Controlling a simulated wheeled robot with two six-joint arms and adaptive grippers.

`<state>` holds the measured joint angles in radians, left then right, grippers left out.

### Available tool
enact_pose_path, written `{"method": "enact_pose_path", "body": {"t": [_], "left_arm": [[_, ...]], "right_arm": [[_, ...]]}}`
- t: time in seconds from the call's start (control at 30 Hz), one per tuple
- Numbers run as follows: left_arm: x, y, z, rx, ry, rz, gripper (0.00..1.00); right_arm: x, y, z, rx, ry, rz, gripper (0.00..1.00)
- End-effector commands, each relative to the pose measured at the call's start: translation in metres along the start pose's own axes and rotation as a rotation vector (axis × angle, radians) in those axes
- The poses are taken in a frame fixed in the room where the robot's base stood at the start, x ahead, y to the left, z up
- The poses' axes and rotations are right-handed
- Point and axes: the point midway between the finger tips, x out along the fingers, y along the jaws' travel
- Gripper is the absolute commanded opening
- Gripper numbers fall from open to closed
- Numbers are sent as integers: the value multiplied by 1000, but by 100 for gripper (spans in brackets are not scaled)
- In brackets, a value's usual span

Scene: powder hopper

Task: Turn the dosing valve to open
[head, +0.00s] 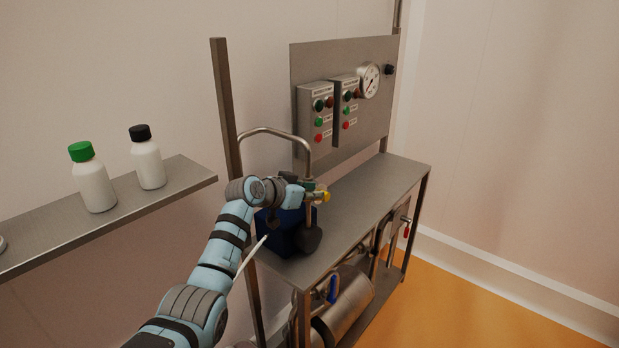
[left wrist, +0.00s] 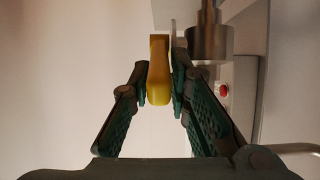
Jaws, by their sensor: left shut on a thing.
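The dosing valve's yellow handle (head: 326,197) shows at the end of my left arm in the head view, above the steel bench. It also shows in the left wrist view as a yellow lever (left wrist: 159,76) between the fingertips. My left gripper (left wrist: 162,88) is shut on this handle, with one finger on each side. In the head view the left gripper (head: 312,190) is small and partly hidden by its own wrist. A steel cylindrical part (left wrist: 209,40) stands just right of the handle in the wrist view. The valve body is mostly hidden. My right gripper is not in view.
A bent steel pipe (head: 283,131) arches behind my wrist. A dark blue box (head: 288,238) stands below it on the bench (head: 375,190). A back panel carries button boxes (head: 316,112) and a gauge (head: 369,80). A shelf (head: 130,215) with two bottles is at left.

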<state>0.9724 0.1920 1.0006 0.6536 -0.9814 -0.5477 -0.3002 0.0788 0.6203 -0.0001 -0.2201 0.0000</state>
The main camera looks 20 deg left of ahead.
Motion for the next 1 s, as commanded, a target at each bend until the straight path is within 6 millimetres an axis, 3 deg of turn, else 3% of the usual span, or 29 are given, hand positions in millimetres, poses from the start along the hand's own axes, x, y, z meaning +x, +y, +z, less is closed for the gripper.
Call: {"method": "enact_pose_path", "body": {"t": [0.03, 0.23, 0.83, 0.87, 0.97, 1.0], "left_arm": [[-2, 1, -8, -3, -30, 3, 0], [1, 1, -10, -3, -124, 2, 0], [4, 0, -10, -1, -173, 1, 0], [4, 0, -10, -1, -173, 1, 22], [4, 0, -10, -1, -172, 1, 38], [4, 0, -10, -1, -171, 0, 38]], "right_arm": [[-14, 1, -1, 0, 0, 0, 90], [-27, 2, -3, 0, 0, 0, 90], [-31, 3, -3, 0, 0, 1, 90], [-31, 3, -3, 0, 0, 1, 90], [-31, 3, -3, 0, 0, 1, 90], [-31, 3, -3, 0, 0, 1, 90]]}}
